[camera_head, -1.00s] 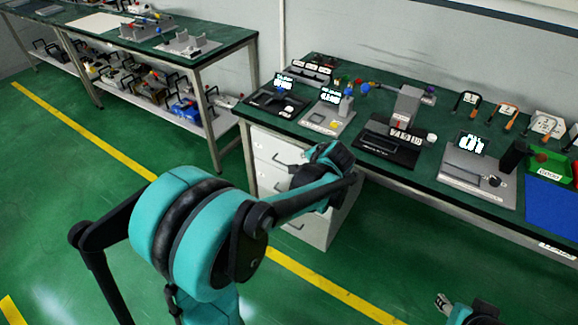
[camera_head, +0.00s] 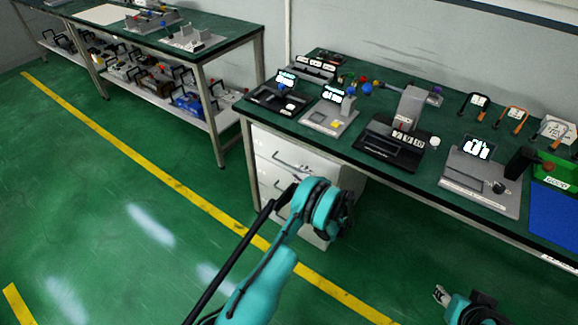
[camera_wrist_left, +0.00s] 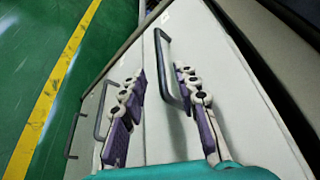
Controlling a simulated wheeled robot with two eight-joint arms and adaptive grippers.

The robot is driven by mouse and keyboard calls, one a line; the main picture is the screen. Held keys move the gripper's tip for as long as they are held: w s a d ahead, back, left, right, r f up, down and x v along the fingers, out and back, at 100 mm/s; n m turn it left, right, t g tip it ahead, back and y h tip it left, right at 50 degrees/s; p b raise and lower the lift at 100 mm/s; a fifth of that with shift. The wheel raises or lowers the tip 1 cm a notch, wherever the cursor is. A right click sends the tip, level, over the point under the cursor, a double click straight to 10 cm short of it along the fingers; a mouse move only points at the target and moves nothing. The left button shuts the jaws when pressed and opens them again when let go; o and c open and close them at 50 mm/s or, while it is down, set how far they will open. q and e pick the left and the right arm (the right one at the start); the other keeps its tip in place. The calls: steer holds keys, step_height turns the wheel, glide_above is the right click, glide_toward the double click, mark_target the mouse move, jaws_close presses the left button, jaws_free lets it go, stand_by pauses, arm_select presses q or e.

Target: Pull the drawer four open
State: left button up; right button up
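The white drawer cabinet (camera_head: 317,233) stands under the long bench, with several drawers and dark bar handles. My left gripper (camera_head: 300,174) is at its upper front, mostly hidden behind my wrist. In the left wrist view, the left gripper (camera_wrist_left: 161,82) is open, its purple-and-grey fingers apart. The uppermost visible handle (camera_wrist_left: 167,62) lies between the fingertips, nearer the right finger; contact cannot be told. Two lower handles (camera_wrist_left: 103,108) show to the left. The drawers look closed. No number is readable. My right gripper (camera_head: 441,294) is at the bottom right, away from the cabinet.
The green-topped bench (camera_head: 330,139) above the cabinet carries several devices and a blue mat (camera_head: 556,220). Its metal leg (camera_head: 249,170) stands beside the cabinet. Another bench (camera_head: 225,44) is at the back left. The green floor in front is clear.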

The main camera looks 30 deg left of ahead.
mark_target(289, 166)
arm_select(q)
steer(key=b+x, duration=0.2)
steer(key=x, duration=0.5)
steer(key=shift+w+a+f, duration=0.1)
steer(key=shift+w+a, duration=0.1)
steer(key=shift+a, duration=0.05)
jaws_close()
